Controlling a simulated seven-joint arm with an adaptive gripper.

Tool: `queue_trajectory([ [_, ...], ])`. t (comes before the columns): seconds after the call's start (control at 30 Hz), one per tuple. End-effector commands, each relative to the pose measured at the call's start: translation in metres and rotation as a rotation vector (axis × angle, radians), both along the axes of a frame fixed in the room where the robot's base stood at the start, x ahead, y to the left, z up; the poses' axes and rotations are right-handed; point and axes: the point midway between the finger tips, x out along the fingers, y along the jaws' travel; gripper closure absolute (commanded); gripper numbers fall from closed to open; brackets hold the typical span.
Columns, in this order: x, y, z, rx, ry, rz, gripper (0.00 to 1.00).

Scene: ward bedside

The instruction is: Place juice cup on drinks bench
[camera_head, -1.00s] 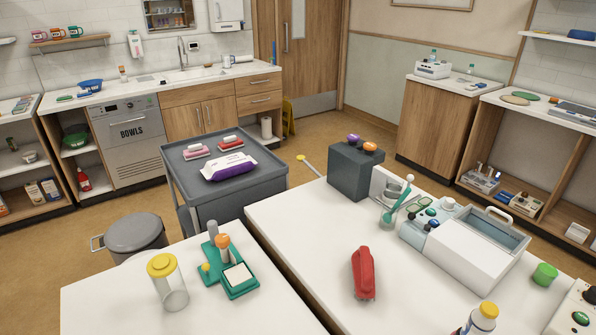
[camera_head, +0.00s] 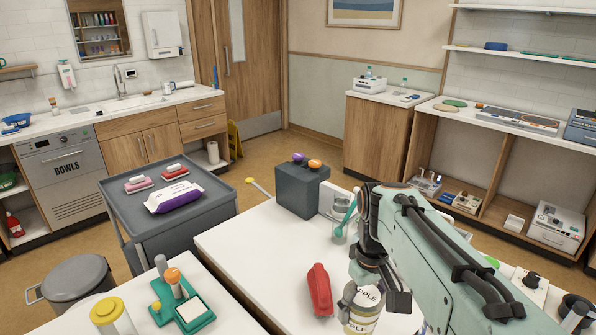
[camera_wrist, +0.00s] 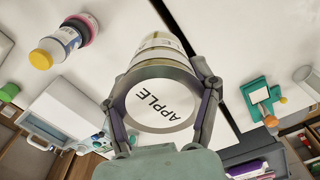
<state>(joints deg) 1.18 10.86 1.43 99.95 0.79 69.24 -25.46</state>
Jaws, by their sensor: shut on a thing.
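In the wrist view the cup's round white top (camera_wrist: 160,103) also reads APPLE, with the fingers of my gripper (camera_wrist: 158,90) on both sides. Whether the cup's base touches the table cannot be told. No surface carries a readable drinks bench label; a wooden cabinet (camera_head: 372,140) with a white top stands at the back right.
A red object (camera_head: 319,289) lies left of the cup. A teal-spooned clear cup (camera_head: 341,232) and a dark grey box (camera_head: 300,190) stand behind it. A grey trolley (camera_head: 222,206) is to the left. In the wrist view, a yellow-capped bottle (camera_wrist: 60,45) is near the cup.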

Motion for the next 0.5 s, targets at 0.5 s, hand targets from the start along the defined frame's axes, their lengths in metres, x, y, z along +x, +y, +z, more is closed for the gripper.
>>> queue_trajectory([
  [0.5, -0.015, 0.0, 0.011, 0.0, -0.001, -0.439, 0.79],
])
